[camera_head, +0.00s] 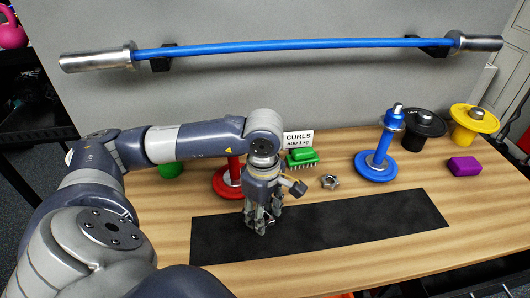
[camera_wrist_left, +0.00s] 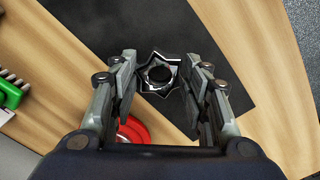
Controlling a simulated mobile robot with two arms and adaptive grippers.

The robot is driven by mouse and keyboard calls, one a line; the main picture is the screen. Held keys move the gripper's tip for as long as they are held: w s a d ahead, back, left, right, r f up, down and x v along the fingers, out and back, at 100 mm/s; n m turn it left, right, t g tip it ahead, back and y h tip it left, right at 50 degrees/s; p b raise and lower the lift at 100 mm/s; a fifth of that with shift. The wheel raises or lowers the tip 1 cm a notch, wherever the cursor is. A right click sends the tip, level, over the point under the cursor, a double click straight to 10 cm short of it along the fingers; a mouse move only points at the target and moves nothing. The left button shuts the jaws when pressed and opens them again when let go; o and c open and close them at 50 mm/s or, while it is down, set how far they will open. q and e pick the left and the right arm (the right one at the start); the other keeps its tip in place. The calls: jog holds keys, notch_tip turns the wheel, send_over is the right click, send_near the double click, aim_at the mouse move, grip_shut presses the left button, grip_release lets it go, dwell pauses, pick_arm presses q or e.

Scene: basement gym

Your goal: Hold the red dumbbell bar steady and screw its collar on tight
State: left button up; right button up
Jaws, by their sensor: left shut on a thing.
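A metal star-shaped collar (camera_wrist_left: 150,87) with a dark round hole sits between the fingers of my left gripper (camera_head: 262,226) in the left wrist view. The gripper is shut on it and points down over the left part of the black mat. The red dumbbell bar (camera_head: 234,168) stands upright on its red plate (camera_head: 222,182) behind my left arm, which partly hides it. The plate's red edge also shows in the left wrist view (camera_wrist_left: 133,130). A second star collar (camera_head: 330,182) lies on the table right of the gripper. My right gripper is not in view.
A black mat (camera_head: 350,222) lies clear along the front of the wooden table.

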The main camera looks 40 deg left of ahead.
pick_arm(q)
jog(key=shift+w+d+r+m, duration=0.1)
jog(key=shift+d+m, duration=0.2)
jog(key=shift+m, duration=0.1)
jog(key=d+r+m, duration=0.4)
jog(key=d+m, duration=0.5)
jog(key=m, duration=0.9)
jog(key=shift+w+d, duration=0.15)
jog(key=shift+w, duration=0.05)
